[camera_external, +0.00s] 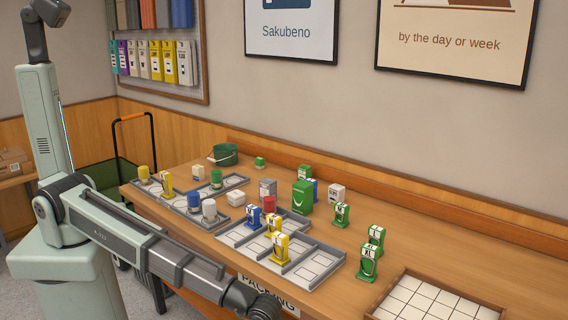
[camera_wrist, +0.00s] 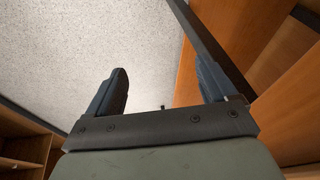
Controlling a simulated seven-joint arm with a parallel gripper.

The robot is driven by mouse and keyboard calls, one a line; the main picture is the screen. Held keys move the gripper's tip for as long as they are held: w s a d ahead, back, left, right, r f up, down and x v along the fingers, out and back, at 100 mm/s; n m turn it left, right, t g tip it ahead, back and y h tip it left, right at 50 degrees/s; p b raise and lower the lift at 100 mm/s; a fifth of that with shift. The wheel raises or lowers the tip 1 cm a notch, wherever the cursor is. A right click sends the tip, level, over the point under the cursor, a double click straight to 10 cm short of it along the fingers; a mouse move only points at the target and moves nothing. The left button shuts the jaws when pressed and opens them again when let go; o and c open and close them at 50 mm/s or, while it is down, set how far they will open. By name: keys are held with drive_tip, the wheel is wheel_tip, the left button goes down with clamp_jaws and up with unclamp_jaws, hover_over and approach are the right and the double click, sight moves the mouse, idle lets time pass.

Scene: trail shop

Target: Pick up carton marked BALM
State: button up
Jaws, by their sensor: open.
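No lettering reading BALM is legible, so I cannot tell which carton bears it. Small box-shaped candidates stand on the table: a grey carton (camera_external: 267,187) near the middle, a pale carton (camera_external: 336,193) to its right, a low white carton (camera_external: 235,198) and a small white carton (camera_external: 198,172) to the left. My gripper (camera_wrist: 161,75) is open and empty in the wrist view, with floor and wood panels beyond its fingers. In the external view my arm reaches down to the bottom edge, in front of the table, and the gripper's fingers are out of frame.
Grey divided trays (camera_external: 318,276) hold yellow, blue, red and white items on the wooden table (camera_external: 405,255). A larger green canister (camera_external: 302,198) and several green tagged pieces (camera_external: 367,263) stand behind and right. A white-tiled tray (camera_external: 376,310) lies front right. A green bucket (camera_external: 224,155) stands at the back.

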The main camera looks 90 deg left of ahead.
drive_tip(key=w+d+r+t+h, duration=0.1)
drive_tip(key=w+d+r, duration=0.1)
drive_tip(key=w+r, duration=0.35)
drive_tip(key=w+d+r+n+t, duration=0.1)
drive_tip(key=w+d+r, duration=0.2)
drive_tip(key=r, duration=0.5)
drive_tip(key=w+d+r+t+h, duration=0.1)
drive_tip(key=w+d+r, duration=0.1)
drive_tip(key=w+r, duration=0.35)
drive_tip(key=w+a+r+n+t, duration=0.1)
drive_tip(key=w+a+r+n, duration=0.2)
drive_tip(key=w+a+r, duration=0.7)
drive_tip(key=w+a+n+y, duration=0.1)
drive_tip(key=a+n+y, duration=0.2)
drive_tip(key=a, duration=1.7)
drive_tip(key=n+g+y, duration=0.3)
drive_tip(key=n+g, duration=0.2)
drive_tip(key=n, duration=0.5)
approach(304, 167)
drive_tip(key=x, duration=0.7)
drive_tip(key=shift+s+a, duration=0.25)
drive_tip(key=shift+a, duration=0.1)
drive_tip(key=shift+w+x, duration=0.15)
drive_tip(key=shift+x, duration=1.1)
drive_tip(key=shift+w+x, duration=0.15)
drive_tip(key=shift+x, duration=1.15)
drive_tip(key=shift+d, duration=0.2)
drive_tip(key=c, duration=1.1)
drive_tip(key=shift+r, duration=0.1)
